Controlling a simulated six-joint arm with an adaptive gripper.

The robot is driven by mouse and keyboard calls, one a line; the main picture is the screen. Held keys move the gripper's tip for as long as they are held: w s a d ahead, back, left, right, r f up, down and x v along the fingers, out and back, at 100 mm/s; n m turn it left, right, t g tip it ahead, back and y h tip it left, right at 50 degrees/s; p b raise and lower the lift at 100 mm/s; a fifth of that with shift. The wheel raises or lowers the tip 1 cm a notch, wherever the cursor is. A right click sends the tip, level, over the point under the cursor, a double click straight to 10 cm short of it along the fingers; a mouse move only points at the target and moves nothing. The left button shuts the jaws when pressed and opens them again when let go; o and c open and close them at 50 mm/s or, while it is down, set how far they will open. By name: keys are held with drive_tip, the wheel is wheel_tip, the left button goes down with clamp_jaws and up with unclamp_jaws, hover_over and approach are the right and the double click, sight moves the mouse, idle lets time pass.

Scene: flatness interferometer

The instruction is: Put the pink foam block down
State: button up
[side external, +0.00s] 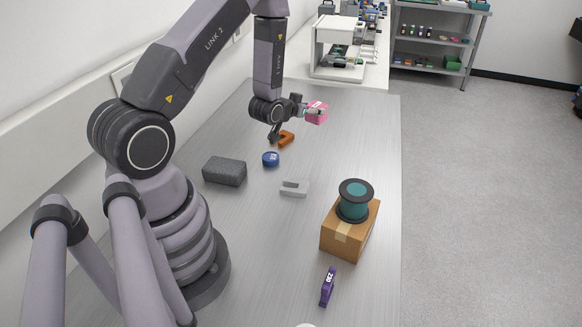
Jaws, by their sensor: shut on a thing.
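The pink foam block (317,115) is at the far part of the table, at the end of my gripper (307,111). My gripper points to the right and is shut on the block. The block appears held above the grey tabletop (360,140), though its exact height is hard to tell from this view. The fingers are small here and partly hidden by the block.
An orange bracket (286,138) lies just below my gripper in the picture. Nearer are a blue disc (271,159), a dark grey block (224,171), a light grey part (294,187), a cardboard box (343,244) carrying a teal spool (354,203), and a purple item (327,287).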

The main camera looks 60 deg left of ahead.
drive_tip(key=shift+w+d+f, duration=0.1)
drive_tip(key=shift+w+d, duration=0.15)
drive_tip(key=shift+w, duration=0.15)
drive_tip(key=shift+h, duration=0.3)
drive_tip(key=f+x, duration=0.1)
drive_tip(key=x, duration=0.4)
drive_tip(key=f+x, duration=0.1)
drive_tip(key=x, duration=0.4)
drive_tip(key=s+f+x, duration=0.1)
drive_tip(key=x, duration=0.3)
drive_tip(key=shift+w+f, duration=0.1)
drive_tip(key=shift+w, duration=0.2)
drive_tip(key=shift+w+f, duration=0.15)
drive_tip(key=shift+f, duration=0.05)
drive_tip(key=shift+w+a+f, duration=0.1)
drive_tip(key=shift+f, duration=0.8)
drive_tip(key=shift+w+a+f, duration=0.1)
drive_tip(key=shift+w+f, duration=0.05)
drive_tip(key=shift+f, duration=0.75)
drive_tip(key=shift+f, duration=0.15)
drive_tip(key=o, duration=0.7)
